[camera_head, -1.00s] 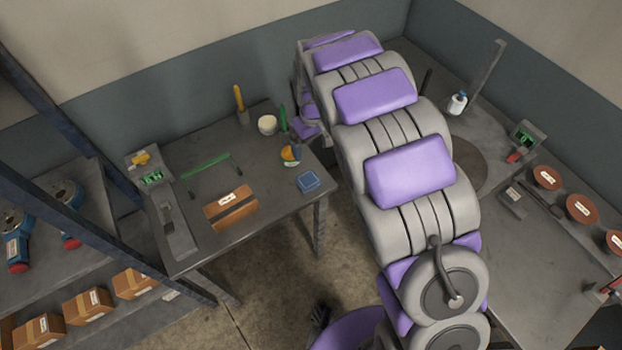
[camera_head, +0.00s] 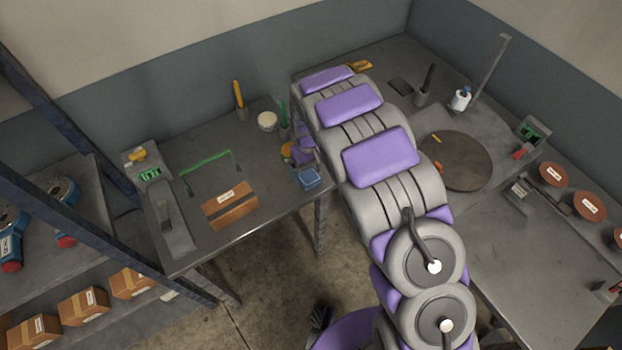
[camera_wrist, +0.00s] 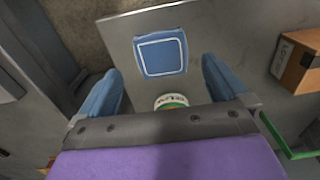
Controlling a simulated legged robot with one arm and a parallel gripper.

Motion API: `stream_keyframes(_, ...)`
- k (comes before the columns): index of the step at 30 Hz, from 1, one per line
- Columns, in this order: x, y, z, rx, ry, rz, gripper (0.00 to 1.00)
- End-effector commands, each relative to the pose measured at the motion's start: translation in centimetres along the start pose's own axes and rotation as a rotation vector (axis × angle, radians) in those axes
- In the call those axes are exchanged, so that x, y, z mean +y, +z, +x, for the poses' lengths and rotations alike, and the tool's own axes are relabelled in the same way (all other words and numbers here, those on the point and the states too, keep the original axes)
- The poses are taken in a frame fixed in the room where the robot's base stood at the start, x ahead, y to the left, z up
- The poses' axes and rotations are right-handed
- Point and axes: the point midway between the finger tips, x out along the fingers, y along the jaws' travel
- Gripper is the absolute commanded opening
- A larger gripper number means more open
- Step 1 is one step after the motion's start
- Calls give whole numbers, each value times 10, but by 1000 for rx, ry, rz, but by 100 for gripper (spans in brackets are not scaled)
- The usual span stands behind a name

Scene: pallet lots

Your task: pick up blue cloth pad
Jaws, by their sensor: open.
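The blue cloth pad (camera_head: 307,178) lies at the right end of the left table, near its front edge. In the wrist view the pad (camera_wrist: 161,54) is a blue square with a pale stitched border, lying flat on the grey table. My gripper (camera_wrist: 160,88) is open, with one blue finger on each side of the view and the pad beyond and between the fingertips. The gripper is above the table and not touching the pad as far as I can see. In the head view my arm hides most of the gripper (camera_head: 301,156).
A round labelled tape roll or tin (camera_wrist: 171,101) sits close to the pad, partly hidden by my gripper. A brown box (camera_head: 231,205) and a green-handled frame (camera_head: 208,160) are on the same table.

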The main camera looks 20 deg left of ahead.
Motion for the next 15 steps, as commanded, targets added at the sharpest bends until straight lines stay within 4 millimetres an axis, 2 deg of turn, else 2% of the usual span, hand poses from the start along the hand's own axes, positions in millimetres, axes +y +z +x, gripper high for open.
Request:
stream_keyframes(8,3,-1,39,-1,-3,1,100)
stream_keyframes(15,6,1,42,8,-4,1,100)
